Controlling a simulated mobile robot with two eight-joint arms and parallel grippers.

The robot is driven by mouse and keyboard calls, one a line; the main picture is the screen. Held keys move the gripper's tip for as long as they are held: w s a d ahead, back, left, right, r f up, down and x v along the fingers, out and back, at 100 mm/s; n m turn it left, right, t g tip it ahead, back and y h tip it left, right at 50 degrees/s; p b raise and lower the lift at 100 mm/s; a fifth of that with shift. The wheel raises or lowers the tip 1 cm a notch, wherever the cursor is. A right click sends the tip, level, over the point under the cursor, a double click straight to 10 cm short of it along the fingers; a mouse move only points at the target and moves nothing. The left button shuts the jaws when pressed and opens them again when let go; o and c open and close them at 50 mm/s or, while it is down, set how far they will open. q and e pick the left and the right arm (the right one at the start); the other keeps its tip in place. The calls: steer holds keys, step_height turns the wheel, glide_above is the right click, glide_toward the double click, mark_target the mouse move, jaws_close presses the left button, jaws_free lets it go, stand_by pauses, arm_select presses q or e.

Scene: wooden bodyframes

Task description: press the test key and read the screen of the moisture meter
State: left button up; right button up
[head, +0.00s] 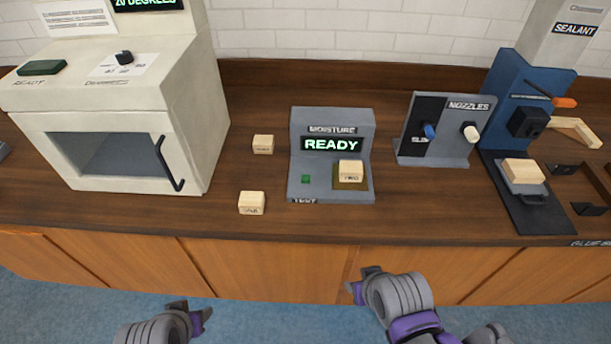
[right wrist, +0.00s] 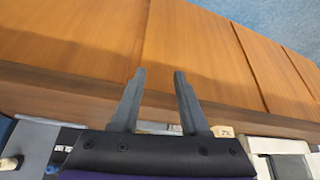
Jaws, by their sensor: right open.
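The grey moisture meter (head: 297,155) stands on the wooden bench in the head view. Its screen (head: 331,144) reads READY in green. A wooden block marked TWO (head: 351,171) sits on the meter's gold plate (head: 343,185). My right gripper (head: 361,280) is in front of the bench, clear of the meter; in the right wrist view its fingers (right wrist: 160,73) are apart and empty. My left gripper (head: 192,311) is low at the left, its opening unclear.
Two wooden blocks, one behind (head: 263,144) and one nearer (head: 251,203), lie left of the meter. A cream oven-like machine (head: 90,100) stands further left. A nozzle stand (head: 437,148) and a blue sealant press (head: 500,100) stand right. The bench front before the meter is clear.

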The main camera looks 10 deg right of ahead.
jaws_close()
stand_by(1.2)
